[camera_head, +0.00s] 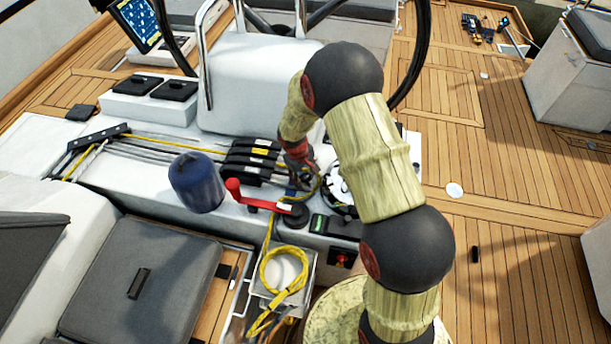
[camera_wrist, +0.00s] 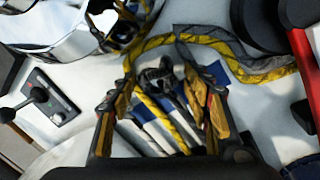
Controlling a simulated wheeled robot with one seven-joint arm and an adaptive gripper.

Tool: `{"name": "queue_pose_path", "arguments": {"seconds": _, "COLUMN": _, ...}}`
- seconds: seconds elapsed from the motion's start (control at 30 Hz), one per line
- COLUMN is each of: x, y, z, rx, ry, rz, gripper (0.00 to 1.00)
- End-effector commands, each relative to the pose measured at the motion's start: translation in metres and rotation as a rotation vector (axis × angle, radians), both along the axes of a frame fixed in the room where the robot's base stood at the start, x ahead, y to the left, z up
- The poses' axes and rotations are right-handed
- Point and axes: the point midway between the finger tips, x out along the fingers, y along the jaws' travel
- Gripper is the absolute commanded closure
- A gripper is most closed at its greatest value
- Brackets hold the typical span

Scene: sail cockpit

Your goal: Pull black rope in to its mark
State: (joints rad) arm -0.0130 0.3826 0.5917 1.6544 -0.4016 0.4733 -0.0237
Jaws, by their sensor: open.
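My gripper (camera_head: 303,184) is low over the cockpit console, beside the black rope clutches (camera_head: 255,160). In the wrist view my gripper (camera_wrist: 161,82) is open, with its two fingers apart. Between and beyond the fingers are a small dark fitting (camera_wrist: 160,72) and white, blue and yellow bands. A yellow-and-grey rope (camera_wrist: 232,50) curves across just past the fingertips. Several thin dark lines (camera_head: 155,150) run from the clutches to a black organiser (camera_head: 97,136) at the left. I cannot tell which one is the black rope, and I see no mark clearly.
A blue cylinder (camera_head: 196,182) and a red handle (camera_head: 262,202) stand near the clutches. A chrome winch (camera_wrist: 75,28) is at the wrist view's upper left. A yellow rope coil (camera_head: 284,270) hangs at a white bin. The wooden deck at right is mostly clear.

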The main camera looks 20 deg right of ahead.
Motion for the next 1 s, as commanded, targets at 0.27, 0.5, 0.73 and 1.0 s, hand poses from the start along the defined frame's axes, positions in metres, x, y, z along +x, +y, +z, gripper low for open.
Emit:
{"name": "queue_pose_path", "arguments": {"seconds": 0.27, "x": 0.000, "y": 0.002, "z": 0.011, "rx": 0.000, "ry": -0.002, "rz": 0.000, "gripper": 0.51}}
{"name": "queue_pose_path", "arguments": {"seconds": 0.5, "x": -0.003, "y": 0.010, "z": 0.055, "rx": 0.000, "ry": -0.004, "rz": 0.001, "gripper": 0.51}}
{"name": "queue_pose_path", "arguments": {"seconds": 0.73, "x": -0.006, "y": 0.018, "z": 0.096, "rx": 0.000, "ry": -0.003, "rz": 0.002, "gripper": 0.51}}
{"name": "queue_pose_path", "arguments": {"seconds": 1.0, "x": -0.009, "y": 0.021, "z": 0.117, "rx": 0.000, "ry": 0.000, "rz": 0.000, "gripper": 0.51}}
